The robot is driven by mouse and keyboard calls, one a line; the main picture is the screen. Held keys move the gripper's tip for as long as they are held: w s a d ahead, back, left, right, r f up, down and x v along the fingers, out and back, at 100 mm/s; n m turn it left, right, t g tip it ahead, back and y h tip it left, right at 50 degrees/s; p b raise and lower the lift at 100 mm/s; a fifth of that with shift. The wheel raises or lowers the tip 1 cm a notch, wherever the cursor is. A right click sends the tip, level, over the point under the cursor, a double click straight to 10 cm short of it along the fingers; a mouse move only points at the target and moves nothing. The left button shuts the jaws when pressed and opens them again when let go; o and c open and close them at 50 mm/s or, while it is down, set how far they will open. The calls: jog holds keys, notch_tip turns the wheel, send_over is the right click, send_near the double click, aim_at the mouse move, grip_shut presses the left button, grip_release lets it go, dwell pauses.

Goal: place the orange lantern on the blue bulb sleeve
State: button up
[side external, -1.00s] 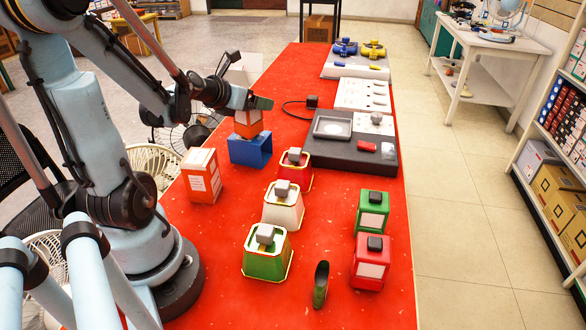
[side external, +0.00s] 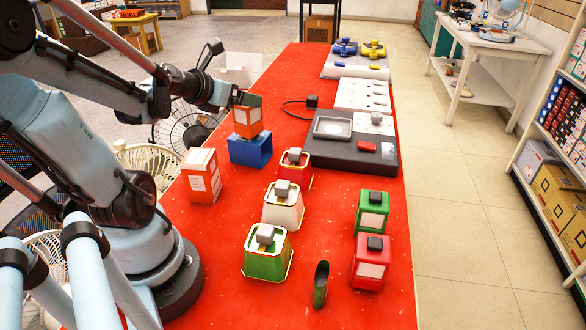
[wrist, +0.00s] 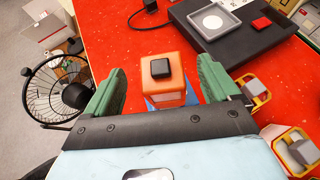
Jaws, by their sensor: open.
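The orange lantern (side external: 247,122), with a white panel, stands upright on top of the blue bulb sleeve (side external: 250,151) at the far left of the red table. In the wrist view the lantern (wrist: 166,88) shows its orange top and dark knob, and a little of the blue sleeve (wrist: 150,103) shows beneath it. My gripper (side external: 247,99) is at the lantern's upper left in the side view. In the wrist view its green fingers (wrist: 160,68) are apart, one on each side of the lantern, with gaps between. Nothing is held.
An orange carton (side external: 202,176) stands nearer the camera. Red (side external: 296,172), white (side external: 283,207) and green (side external: 267,254) tapered lanterns line the middle. Green (side external: 371,212) and red (side external: 370,262) lanterns stand at right. A dark tray board (side external: 350,156) lies beyond.

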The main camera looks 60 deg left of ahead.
jog(key=shift+v, duration=1.25)
jog(key=w+d+f+n+g+h, duration=0.1)
jog(key=d+f+n+g+h, duration=0.1)
jog(key=d+n, duration=0.9)
jog(key=w+d+f+n+g+h, duration=0.1)
jog(key=d+n+g+h, duration=0.1)
jog(key=d+n, duration=1)
jog(key=n, duration=0.8)
jog(key=shift+w+d+f+n+h, duration=0.2)
jog(key=shift+d+f+n+h, duration=0.1)
jog(key=shift+f+h, duration=0.1)
